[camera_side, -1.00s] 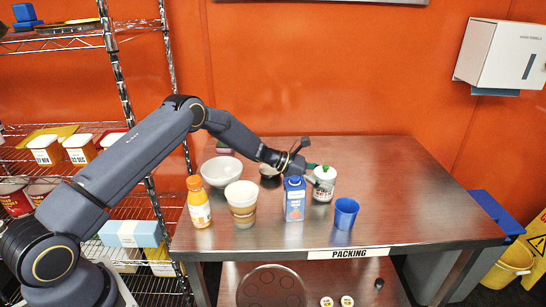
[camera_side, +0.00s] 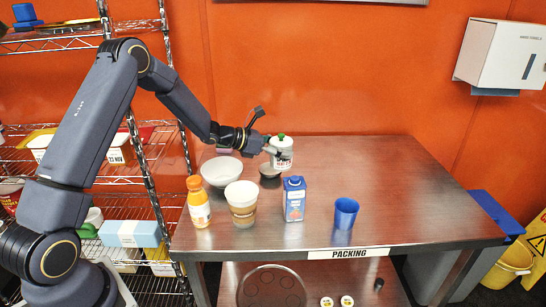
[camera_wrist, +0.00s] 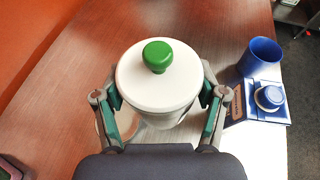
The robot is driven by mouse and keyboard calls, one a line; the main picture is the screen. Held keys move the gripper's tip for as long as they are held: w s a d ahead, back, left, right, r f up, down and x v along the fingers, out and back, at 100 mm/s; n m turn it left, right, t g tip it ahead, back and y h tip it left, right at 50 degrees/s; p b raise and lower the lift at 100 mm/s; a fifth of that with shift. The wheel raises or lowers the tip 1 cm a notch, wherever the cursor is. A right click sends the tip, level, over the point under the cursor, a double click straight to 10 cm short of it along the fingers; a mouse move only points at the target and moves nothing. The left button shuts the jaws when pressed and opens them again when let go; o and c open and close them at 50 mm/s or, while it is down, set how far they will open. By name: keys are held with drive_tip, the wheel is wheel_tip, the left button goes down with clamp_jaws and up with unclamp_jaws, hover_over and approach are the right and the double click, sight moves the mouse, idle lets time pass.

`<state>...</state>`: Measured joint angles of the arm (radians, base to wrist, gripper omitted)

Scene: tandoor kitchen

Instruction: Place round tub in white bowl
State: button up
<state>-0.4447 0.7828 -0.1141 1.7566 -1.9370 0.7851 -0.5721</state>
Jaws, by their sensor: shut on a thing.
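The round tub (camera_side: 283,155) is white with a white lid, a green knob and dark and red print on its side. My gripper (camera_side: 270,149) is shut on it and holds it upright above the table. In the wrist view the tub (camera_wrist: 150,85) sits between the two fingers of my gripper (camera_wrist: 158,112), with its lid facing the camera. The white bowl (camera_side: 221,171) stands on the table at the back left, to the left of the held tub and apart from it. The bowl's inside is only partly seen.
An orange-capped bottle (camera_side: 198,204), a beige cup (camera_side: 242,205) and a blue carton (camera_side: 294,201) stand along the front. A blue cup (camera_side: 345,212) is to their right. A small dark bowl (camera_side: 269,174) sits below the tub. The table's right side is clear.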

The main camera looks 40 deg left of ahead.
sight(222, 164)
drive_tip(key=s+a+r+n+t+y, duration=0.1)
drive_tip(key=s+a+n+y, duration=0.2)
drive_tip(key=s+a, duration=0.35)
drive_tip(key=s+a+r+n+t+y, duration=0.1)
drive_tip(key=s+a+r+n+y, duration=0.2)
drive_tip(key=a, duration=0.6)
drive_tip(key=shift+s+a+f, duration=0.1)
drive_tip(key=shift+s+f, duration=0.1)
drive_tip(key=shift+f, duration=1.65)
drive_tip(key=shift+s+a+f, duration=0.1)
drive_tip(key=shift+s+f, duration=0.15)
drive_tip(key=shift+f, duration=1.55)
drive_tip(key=shift+s+a+f, duration=0.1)
drive_tip(key=shift+s+f, duration=0.1)
drive_tip(key=shift+f, duration=1.65)
drive_tip(key=shift+f, duration=0.35)
drive_tip(key=shift+f, duration=0.15)
drive_tip(key=o, duration=1.4)
